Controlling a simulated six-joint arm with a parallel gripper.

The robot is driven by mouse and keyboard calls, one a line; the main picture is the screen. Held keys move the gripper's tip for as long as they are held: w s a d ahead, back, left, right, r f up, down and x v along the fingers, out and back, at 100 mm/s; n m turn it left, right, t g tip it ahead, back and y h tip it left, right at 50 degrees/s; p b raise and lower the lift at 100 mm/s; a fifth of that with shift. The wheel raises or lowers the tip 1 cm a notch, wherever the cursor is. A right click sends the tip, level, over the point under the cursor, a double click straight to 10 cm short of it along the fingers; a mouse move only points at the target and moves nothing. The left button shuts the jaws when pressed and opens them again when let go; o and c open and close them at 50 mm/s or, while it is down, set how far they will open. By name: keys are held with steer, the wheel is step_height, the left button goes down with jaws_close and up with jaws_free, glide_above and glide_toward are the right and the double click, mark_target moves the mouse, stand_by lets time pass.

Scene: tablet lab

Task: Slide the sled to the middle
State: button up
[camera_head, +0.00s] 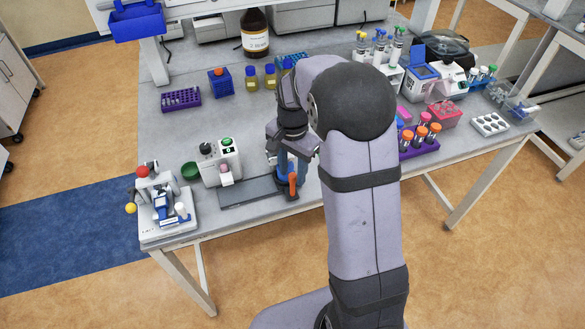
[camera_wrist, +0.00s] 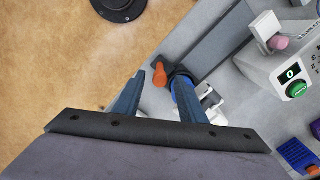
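The sled is a small blue and dark piece at the right end of a dark grey flat rail (camera_head: 245,189), which also shows in the wrist view (camera_wrist: 212,47). An orange handle (camera_head: 292,184) stands up from the sled; in the wrist view the handle (camera_wrist: 160,74) appears between my fingertips. My gripper (camera_head: 288,168) is over that end of the rail, pointing down. Its two blue-grey fingers (camera_wrist: 160,78) are apart, with a gap around the handle in the picture. I cannot tell whether either finger touches it. The gripper partly hides the sled.
A white control box (camera_head: 220,163) with a green button stands behind the rail. A white press-like device (camera_head: 163,200) with a red knob stands at the left. A purple rack (camera_head: 418,142) with orange-capped tubes is right of my arm. The table's front edge is close to the rail.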

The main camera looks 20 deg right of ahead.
steer(key=shift+f, duration=0.15)
jaws_close()
steer(key=a, duration=0.8)
steer(key=shift+a, duration=0.25)
jaws_free()
step_height(320, 180, up, 8)
steer(key=b, duration=0.2)
steer(key=shift+f, duration=0.25)
